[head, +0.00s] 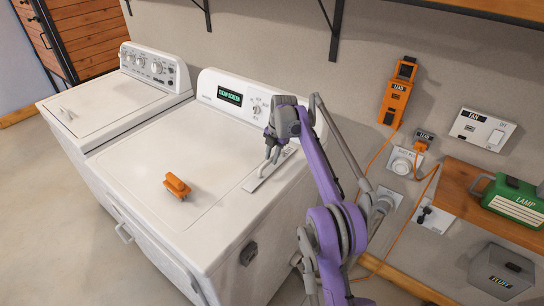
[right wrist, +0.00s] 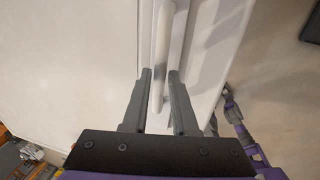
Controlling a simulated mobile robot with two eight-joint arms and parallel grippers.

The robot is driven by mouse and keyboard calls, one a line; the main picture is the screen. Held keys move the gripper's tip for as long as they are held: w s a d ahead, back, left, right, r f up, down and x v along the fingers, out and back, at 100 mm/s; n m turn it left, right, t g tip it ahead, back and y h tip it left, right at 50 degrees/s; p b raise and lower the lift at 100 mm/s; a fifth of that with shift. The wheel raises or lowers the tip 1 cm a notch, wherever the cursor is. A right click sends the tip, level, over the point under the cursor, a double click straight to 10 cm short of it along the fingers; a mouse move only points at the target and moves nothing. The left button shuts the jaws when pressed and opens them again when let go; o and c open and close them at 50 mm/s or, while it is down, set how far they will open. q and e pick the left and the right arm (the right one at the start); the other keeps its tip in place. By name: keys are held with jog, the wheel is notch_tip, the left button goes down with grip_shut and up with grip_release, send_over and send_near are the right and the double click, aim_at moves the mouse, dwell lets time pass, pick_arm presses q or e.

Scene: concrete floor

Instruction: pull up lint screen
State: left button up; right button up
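The lint screen (head: 256,184) sits in a narrow pale slot plate on the right side of the dryer's white top (head: 205,150). Its raised, light-coloured handle shows in the right wrist view (right wrist: 166,45), running up from between the fingers. My right gripper (head: 271,158) reaches down over the far part of the screen. In the right wrist view my right gripper (right wrist: 160,75) has its two dark fingers apart, one on each side of the handle, with a gap visible on the right side. My left gripper is in neither view.
An orange brush-like object (head: 176,186) lies on the dryer top. A white washer (head: 115,95) stands to the left. On the right are a wooden shelf (head: 455,180) with a green lamp case (head: 515,200), orange cables, and a grey fluff bin (head: 502,270).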

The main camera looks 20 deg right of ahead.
grip_shut()
dwell(1.1)
